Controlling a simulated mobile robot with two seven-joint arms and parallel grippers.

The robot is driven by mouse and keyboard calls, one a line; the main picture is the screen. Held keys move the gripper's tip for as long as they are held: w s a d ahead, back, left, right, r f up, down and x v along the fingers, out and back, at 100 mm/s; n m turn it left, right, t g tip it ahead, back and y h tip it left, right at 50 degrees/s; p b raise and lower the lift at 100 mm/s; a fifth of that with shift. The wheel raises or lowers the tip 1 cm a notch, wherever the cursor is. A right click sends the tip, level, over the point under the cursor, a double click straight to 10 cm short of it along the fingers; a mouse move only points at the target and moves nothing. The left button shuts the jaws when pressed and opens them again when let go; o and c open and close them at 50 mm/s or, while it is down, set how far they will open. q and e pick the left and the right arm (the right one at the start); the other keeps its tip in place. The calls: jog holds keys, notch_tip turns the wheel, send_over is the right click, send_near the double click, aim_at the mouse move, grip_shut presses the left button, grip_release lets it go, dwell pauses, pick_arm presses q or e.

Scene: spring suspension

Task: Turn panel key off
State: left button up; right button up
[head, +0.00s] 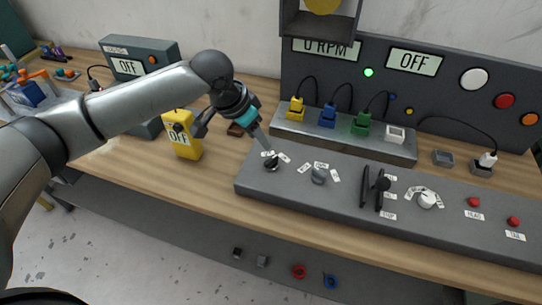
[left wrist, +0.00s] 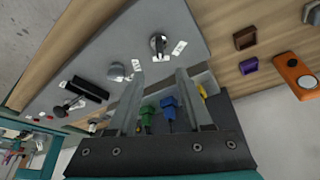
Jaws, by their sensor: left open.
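The panel key (head: 271,163) appears to be the dark switch at the left end of the grey sloped panel (head: 345,200), with a small white label on each side. Its lettering is too small to read. It also shows in the left wrist view (left wrist: 158,43), with a silver face and a dark upright bar, just beyond my fingertips. My left gripper (head: 264,144) points down just above and behind the key. In the left wrist view its two fingers (left wrist: 160,76) are apart with nothing between them. My right gripper is in neither view.
A grey knob (head: 319,174), a black lever (head: 374,187) and a white dial (head: 427,199) sit further right on the panel. Yellow, blue and green plugs (head: 361,123) stand behind. A yellow meter (head: 182,140) reading OFF stands left of the panel.

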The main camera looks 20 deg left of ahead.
aim_at(272, 158)
pick_arm(q)
jog(key=b+x, duration=0.1)
jog(key=x, duration=1)
jog(key=shift+d+f+b, duration=0.1)
jog(key=shift+f+b, duration=0.05)
jog(key=shift+b, duration=0.2)
grip_shut()
